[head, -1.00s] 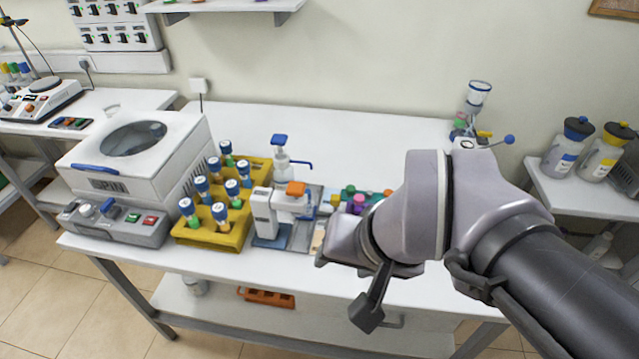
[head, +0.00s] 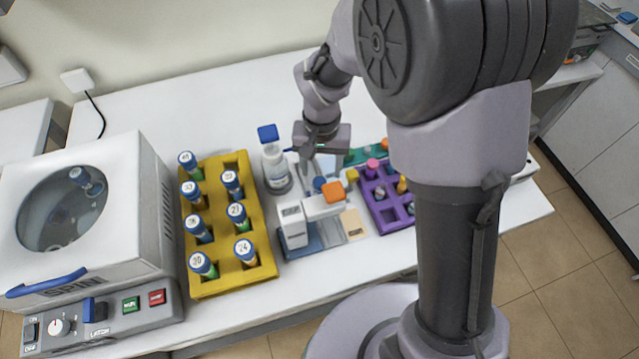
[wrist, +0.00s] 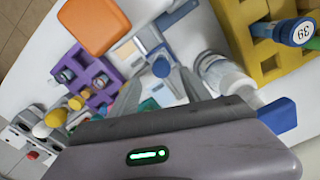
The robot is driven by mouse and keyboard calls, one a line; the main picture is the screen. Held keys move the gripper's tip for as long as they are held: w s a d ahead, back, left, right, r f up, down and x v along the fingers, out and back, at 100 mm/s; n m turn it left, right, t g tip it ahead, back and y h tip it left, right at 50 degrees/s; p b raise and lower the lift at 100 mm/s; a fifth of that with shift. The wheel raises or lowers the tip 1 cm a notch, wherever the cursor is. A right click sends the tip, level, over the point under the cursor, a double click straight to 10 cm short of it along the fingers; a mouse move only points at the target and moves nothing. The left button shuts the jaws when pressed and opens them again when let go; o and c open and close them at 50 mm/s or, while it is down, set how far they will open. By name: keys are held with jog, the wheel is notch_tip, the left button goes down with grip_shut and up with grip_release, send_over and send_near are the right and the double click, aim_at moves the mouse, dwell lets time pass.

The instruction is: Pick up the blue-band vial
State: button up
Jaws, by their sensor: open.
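No vial can be told for sure as the blue-band vial. A small vial with a bluish-grey top (head: 380,192) sits in the purple rack (head: 374,213); the rack also shows in the wrist view (wrist: 84,58). Several numbered vials with blue caps (head: 204,265) stand in the yellow rack (head: 262,270). My gripper (head: 318,172) is over the bench, just behind the white device with an orange top (head: 296,225). In the wrist view my gripper (wrist: 160,78) is open, fingers apart.
A white bottle with a blue top (head: 275,165) stands close left of my gripper. A centrifuge (head: 125,175) with a vial under its lid window stands at the far left. A green rack (head: 362,154) lies behind the purple rack. The bench behind the yellow rack is clear.

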aim_at(320, 181)
notch_tip(320, 181, down, 2)
jog(key=shift+d+f, duration=0.1)
jog(key=f+b, duration=0.1)
jog(key=f, duration=0.2)
jog(key=f+b, duration=0.1)
jog(key=f, duration=0.1)
jog(key=shift+a+f+b, duration=0.1)
jog(key=shift+a+b, duration=0.15)
jog(key=shift+b, duration=0.05)
grip_shut()
